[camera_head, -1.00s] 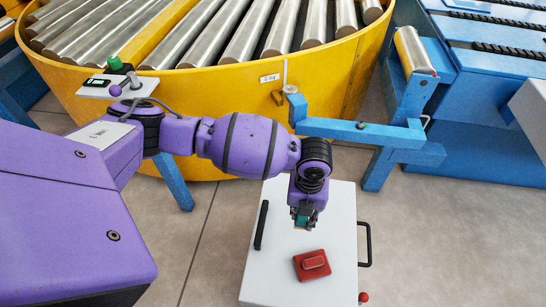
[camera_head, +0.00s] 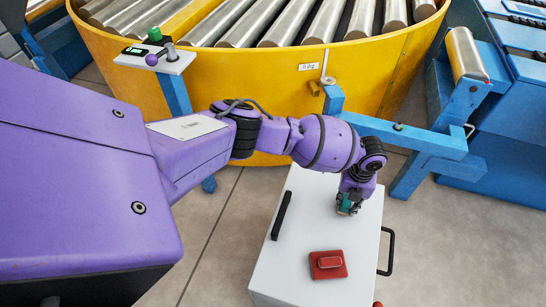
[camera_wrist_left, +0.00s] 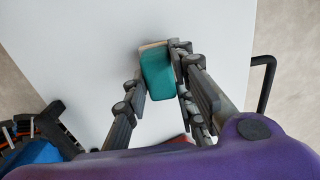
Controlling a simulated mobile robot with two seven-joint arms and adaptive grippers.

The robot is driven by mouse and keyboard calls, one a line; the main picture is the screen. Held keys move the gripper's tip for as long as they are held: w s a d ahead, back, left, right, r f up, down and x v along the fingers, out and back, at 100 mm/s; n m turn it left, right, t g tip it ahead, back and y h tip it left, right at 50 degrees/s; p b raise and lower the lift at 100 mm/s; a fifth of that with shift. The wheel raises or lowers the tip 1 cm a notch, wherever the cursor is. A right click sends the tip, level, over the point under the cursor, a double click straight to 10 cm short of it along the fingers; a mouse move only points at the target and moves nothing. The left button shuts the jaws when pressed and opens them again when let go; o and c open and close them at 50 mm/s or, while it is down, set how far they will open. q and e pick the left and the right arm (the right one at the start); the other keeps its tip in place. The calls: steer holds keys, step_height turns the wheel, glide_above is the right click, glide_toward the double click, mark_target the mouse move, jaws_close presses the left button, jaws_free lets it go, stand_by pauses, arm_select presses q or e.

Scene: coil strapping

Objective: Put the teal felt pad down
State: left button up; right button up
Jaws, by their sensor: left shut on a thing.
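The teal felt pad (camera_wrist_left: 157,72) is between the fingers of my left gripper (camera_wrist_left: 155,80) in the left wrist view, and the gripper is shut on it. In the head view my left gripper (camera_head: 348,207) points down over the far right part of a white cart top (camera_head: 300,225). Only a small bit of the teal pad (camera_head: 345,205) shows there, the rest hidden by the gripper. I cannot tell whether the pad touches the white surface. My right gripper is not in view.
A red block (camera_head: 328,264) lies on the near part of the white top. A black bar (camera_head: 282,215) is at its left edge and a black handle (camera_head: 387,250) at its right. Behind stand a blue frame arm (camera_head: 400,135) and a yellow roller turntable (camera_head: 270,75).

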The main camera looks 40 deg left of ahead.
arm_select(q)
steer(key=shift+s+f, duration=0.1)
steer(key=shift+f, duration=0.1)
steer(key=o, duration=1)
steer(key=shift+f, duration=0.3)
steer(key=r, duration=0.8)
steer(key=shift+w+r+p, duration=0.1)
steer(key=shift+w+p, duration=0.15)
steer(key=shift+p, duration=0.1)
steer(key=shift+a, duration=0.1)
